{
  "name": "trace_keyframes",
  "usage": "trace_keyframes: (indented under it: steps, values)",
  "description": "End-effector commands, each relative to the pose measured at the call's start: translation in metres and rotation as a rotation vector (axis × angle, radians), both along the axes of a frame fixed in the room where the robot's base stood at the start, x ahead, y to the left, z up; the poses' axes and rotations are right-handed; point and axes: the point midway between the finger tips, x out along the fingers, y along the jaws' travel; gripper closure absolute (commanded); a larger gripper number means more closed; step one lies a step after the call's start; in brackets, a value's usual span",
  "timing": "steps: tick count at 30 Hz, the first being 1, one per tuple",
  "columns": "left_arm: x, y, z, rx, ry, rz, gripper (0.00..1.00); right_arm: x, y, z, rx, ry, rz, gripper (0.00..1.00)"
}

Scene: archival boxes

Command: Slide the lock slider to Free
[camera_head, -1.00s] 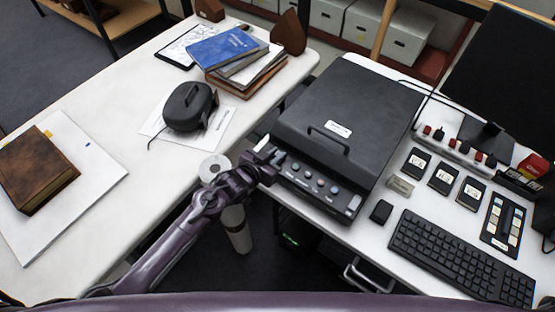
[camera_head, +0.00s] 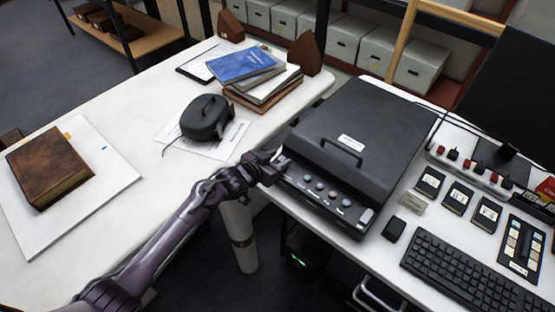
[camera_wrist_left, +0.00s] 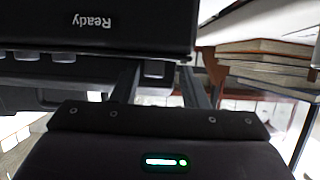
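The dark flatbed scanner (camera_head: 360,140) stands on the right-hand desk, its lid closed and a row of round buttons along its front panel (camera_head: 325,194). My left gripper (camera_head: 279,161) is at the left end of that panel, close against the scanner. In the left wrist view its two fingers (camera_wrist_left: 158,84) stand apart, under the scanner's dark body (camera_wrist_left: 100,22) with an upside-down "Ready" label. A small pale piece (camera_wrist_left: 153,69) shows between the fingers. I cannot tell whether it is the lock slider, or whether the fingers touch it. The slider's position cannot be read. My right gripper is out of view.
A keyboard (camera_head: 470,272), a small black block (camera_head: 394,229) and labelled cards (camera_head: 457,197) lie right of the scanner. On the left table are a brown book (camera_head: 50,168), a black rounded device (camera_head: 206,117) and stacked books (camera_head: 262,77). A gap separates the tables.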

Motion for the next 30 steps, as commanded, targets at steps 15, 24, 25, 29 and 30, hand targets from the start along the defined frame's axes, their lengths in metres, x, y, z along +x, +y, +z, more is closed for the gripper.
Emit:
trace_keyframes:
  steps: [15,24,25,29,30]
  values:
    - [-0.036,0.026,0.017,0.001,-0.001,0.000,0.60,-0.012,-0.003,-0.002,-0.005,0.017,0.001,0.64]
    - [-0.058,0.042,0.029,0.001,0.001,0.000,0.60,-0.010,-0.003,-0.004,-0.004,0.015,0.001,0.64]
    - [-0.058,0.043,0.029,0.001,0.001,0.000,0.60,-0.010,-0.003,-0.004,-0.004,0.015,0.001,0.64]
    - [-0.059,0.043,0.030,0.000,0.001,0.000,0.60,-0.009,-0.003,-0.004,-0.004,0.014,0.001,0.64]
    - [-0.058,0.043,0.030,-0.001,0.001,0.000,0.60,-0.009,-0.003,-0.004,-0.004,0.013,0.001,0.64]
